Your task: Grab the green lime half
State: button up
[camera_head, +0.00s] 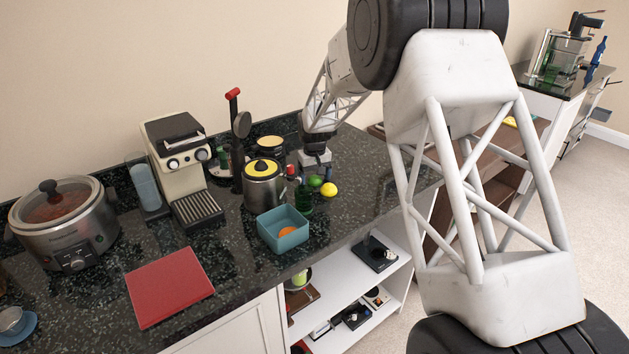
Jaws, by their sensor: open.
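A small green fruit piece (315,181), which looks like the lime half, lies on the dark speckled counter right of the metal pot, beside a yellow lemon (328,189). Its cut face cannot be made out at this size. My gripper (314,164) points down just above and behind the lime and holds nothing that I can see. Its fingertips are small and partly hidden, and I cannot tell whether they touch the lime.
A dark green glass (304,202) stands close in front of the lime. A teal square bowl (283,237) holds something orange. The metal pot (262,190) stands left, near a coffee machine (180,160). A red board (170,287) lies front left. Counter right of the lemon is clear.

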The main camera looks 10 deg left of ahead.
aim_at(315, 175)
jog(key=shift+c, duration=0.3)
jog(key=c, duration=0.9)
jog(key=shift+r, duration=0.15)
jog(key=shift+c, duration=0.2)
jog(key=shift+r, duration=4.85)
